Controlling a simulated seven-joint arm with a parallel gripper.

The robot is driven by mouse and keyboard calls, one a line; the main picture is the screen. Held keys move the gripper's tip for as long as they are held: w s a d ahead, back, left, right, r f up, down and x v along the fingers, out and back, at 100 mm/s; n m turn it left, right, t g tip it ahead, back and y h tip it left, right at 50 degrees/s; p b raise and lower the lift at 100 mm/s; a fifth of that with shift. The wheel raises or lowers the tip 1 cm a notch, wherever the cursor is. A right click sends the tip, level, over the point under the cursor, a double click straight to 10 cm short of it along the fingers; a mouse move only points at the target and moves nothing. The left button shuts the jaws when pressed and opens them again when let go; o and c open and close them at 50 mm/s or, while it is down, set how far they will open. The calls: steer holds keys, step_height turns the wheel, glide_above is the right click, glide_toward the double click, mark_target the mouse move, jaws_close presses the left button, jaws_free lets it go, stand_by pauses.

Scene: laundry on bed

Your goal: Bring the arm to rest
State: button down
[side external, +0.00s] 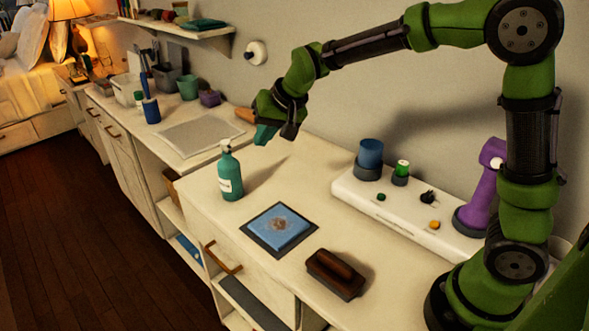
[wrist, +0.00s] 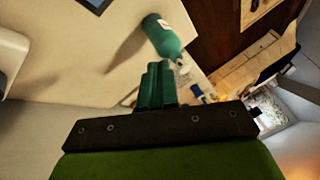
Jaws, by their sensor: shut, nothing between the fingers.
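My green arm reaches left over the counter in the side external view. My gripper (side external: 266,134) hangs in the air above the counter, to the right of and higher than the teal bottle, apart from it. Its teal fingers are shut and empty. In the wrist view the fingers (wrist: 157,72) are pressed together, with the teal bottle beyond them. The teal bottle (side external: 230,177) stands upright on the counter; it also shows in the wrist view (wrist: 163,36).
A blue cloth (side external: 279,229) on a dark square and a brown brush (side external: 336,274) lie on the counter (side external: 207,212). A white raised unit (side external: 400,212) holds a blue cup and small items. A purple object (side external: 480,190) stands near my base. Bins and cups (side external: 188,87) stand farther back.

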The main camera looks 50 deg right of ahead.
steer(key=s+d+r, duration=0.1)
steer(key=s+r, duration=0.1)
steer(key=s, duration=1)
steer(key=s+d+r+n+t, duration=0.1)
steer(key=s+d+r, duration=0.1)
steer(key=s, duration=1.1)
steer(key=shift+s+n+y, duration=0.25)
steer(key=shift+n+y, duration=0.05)
